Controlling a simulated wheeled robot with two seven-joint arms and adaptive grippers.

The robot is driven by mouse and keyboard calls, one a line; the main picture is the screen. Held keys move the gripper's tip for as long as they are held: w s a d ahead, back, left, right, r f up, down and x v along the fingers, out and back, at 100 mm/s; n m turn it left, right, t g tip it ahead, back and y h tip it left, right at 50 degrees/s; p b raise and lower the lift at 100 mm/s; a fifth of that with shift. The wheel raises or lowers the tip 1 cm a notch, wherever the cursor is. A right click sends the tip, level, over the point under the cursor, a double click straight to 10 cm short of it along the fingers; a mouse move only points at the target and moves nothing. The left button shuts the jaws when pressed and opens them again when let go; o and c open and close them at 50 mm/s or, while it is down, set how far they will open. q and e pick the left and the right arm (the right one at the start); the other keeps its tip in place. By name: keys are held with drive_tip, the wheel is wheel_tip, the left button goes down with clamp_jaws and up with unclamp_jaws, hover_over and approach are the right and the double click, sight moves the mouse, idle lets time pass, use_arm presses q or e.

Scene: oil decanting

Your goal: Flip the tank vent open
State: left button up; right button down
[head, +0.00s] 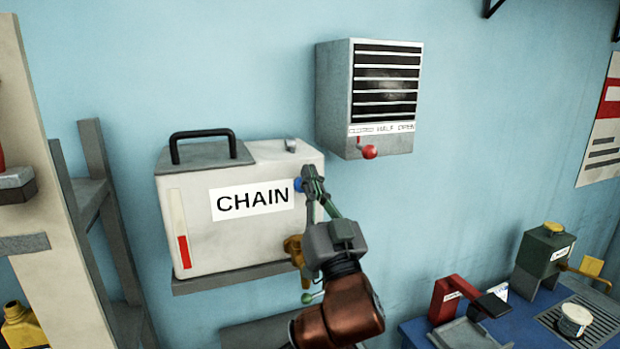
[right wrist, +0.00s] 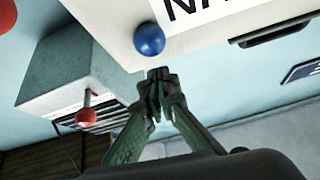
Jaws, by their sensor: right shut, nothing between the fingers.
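The cream tank (head: 240,240) labelled CHAIN stands on a wall shelf, with a black handle on its lid. A blue ball knob (head: 298,185) is at the tank's upper right front. I cannot tell for certain which of these is the vent. My right gripper (head: 312,172) is shut and empty just right of the blue knob. In the right wrist view the blue knob (right wrist: 149,39) is just beyond the closed fingertips (right wrist: 160,75), with a small apparent gap. My left gripper is not in view.
A grey louvred box (head: 333,100) with a red knob (head: 369,152) hangs on the wall above and right of the gripper. A brass tap (head: 293,245) is low on the tank's front. A blue bench (head: 415,330) with several items is at lower right.

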use_arm(q)
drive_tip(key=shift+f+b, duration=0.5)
drive_tip(key=shift+b, duration=0.45)
use_arm(e)
drive_tip(key=v, duration=1)
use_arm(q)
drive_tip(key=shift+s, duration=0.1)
use_arm(e)
drive_tip(key=shift+d, duration=0.1)
